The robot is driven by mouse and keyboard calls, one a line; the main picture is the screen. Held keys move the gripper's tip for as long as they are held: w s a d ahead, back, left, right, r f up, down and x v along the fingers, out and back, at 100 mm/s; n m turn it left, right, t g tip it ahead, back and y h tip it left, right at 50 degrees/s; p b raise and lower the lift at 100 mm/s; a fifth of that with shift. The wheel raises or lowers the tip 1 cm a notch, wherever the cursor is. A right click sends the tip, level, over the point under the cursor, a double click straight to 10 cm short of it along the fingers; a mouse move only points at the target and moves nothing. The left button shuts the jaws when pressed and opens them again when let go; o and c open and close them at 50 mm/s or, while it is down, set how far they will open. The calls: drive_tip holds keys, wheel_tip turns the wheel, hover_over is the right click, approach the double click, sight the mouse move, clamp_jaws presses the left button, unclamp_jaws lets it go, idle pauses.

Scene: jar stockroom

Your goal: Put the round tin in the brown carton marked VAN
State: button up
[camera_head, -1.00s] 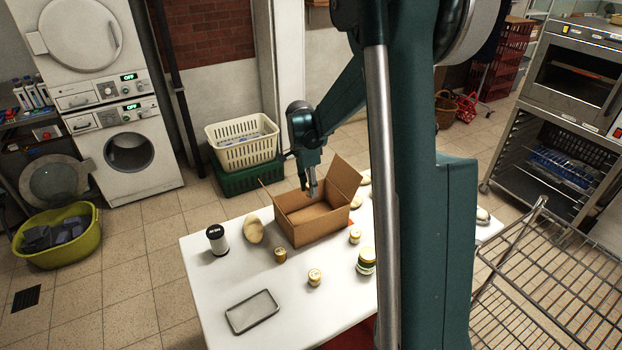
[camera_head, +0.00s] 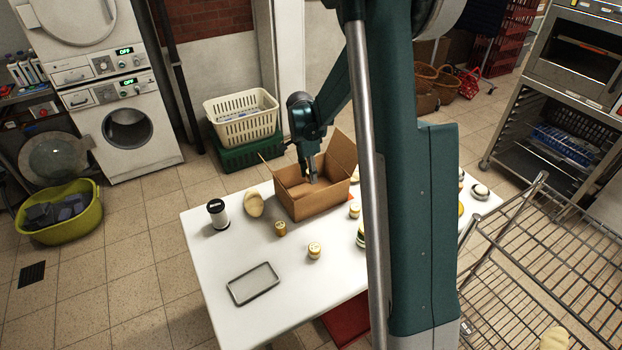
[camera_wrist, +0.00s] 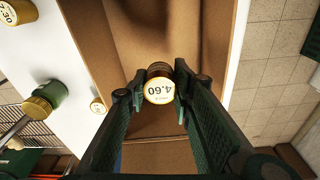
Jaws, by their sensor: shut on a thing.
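My gripper (camera_wrist: 158,85) is shut on a small round tin (camera_wrist: 158,93) with a cream lid reading 4.60 and a dark shiny side. In the head view my gripper (camera_head: 311,180) is over the open brown carton (camera_head: 321,207), its tip inside the carton's outline. The tin is too small to make out there. In the wrist view the carton's brown inner walls (camera_wrist: 205,30) lie behind and around the tin, and I cannot tell whether it touches the bottom. No VAN mark is readable on the carton.
On the white table (camera_head: 215,265) stand a black-topped white canister (camera_head: 217,214), a pale oval thing (camera_head: 254,204), a grey tray (camera_head: 253,284) and several small gold-lidded jars, including one near the front (camera_head: 314,250). A green jar (camera_wrist: 45,98) stands beside the carton. A wire rack (camera_head: 560,260) is at right.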

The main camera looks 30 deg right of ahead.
sight(307, 172)
drive_tip(key=shift+f+b, duration=0.4)
drive_tip(key=shift+f, duration=1.9)
drive_tip(key=shift+f+b, duration=0.4)
drive_tip(key=shift+f, duration=1.5)
drive_tip(key=shift+f, duration=0.2)
drive_tip(key=o, duration=0.9)
drive_tip(key=shift+r, duration=0.2)
drive_tip(key=r, duration=0.4)
drive_tip(key=a+r+p, duration=0.1)
drive_tip(key=r, duration=0.2)
drive_tip(key=r+p, duration=0.1)
drive_tip(key=r, duration=0.3)
drive_tip(key=shift+w+a+r, duration=0.1)
drive_tip(key=shift+a+r, duration=0.1)
drive_tip(key=shift+r, duration=0.3)
